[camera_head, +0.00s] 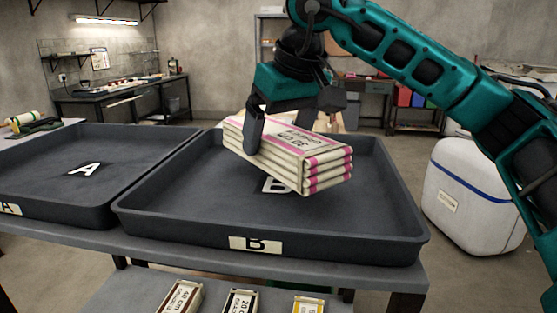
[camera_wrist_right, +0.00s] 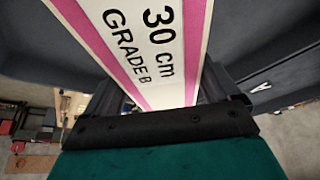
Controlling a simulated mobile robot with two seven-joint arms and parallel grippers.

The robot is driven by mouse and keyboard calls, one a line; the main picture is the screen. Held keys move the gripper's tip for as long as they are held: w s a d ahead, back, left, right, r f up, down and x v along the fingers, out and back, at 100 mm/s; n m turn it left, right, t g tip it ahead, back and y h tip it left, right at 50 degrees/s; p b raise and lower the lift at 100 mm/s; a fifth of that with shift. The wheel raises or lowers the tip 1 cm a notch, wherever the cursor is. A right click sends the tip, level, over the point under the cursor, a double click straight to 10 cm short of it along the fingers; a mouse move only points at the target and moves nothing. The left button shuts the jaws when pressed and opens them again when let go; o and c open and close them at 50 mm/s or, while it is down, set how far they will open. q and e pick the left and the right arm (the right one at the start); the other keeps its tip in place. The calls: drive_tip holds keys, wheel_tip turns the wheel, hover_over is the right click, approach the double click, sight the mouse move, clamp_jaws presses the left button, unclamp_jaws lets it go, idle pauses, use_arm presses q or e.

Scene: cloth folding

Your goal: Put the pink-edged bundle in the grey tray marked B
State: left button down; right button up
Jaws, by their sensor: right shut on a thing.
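The pink-edged bundle (camera_head: 318,167) is a folded stack of cream cloth with pink edges, held over the grey tray marked B (camera_head: 270,221). Its label reads "30 cm GRADE B" in the right wrist view (camera_wrist_right: 158,50). My right gripper (camera_head: 268,136) is shut on the bundle from above, with one dark finger visible on its near side. My left gripper is not in view.
A grey tray marked A (camera_head: 130,140) stands to the left, close beside tray B. Labelled boxes (camera_head: 240,301) sit on a lower shelf in front. A white rounded container (camera_head: 470,195) stands on the floor at right. The rest of tray B looks empty.

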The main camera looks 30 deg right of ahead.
drive_tip(key=shift+f, duration=2.1)
drive_tip(key=shift+f, duration=0.15)
drive_tip(key=o, duration=1)
drive_tip(key=shift+c, duration=0.2)
drive_tip(key=v, duration=1.2)
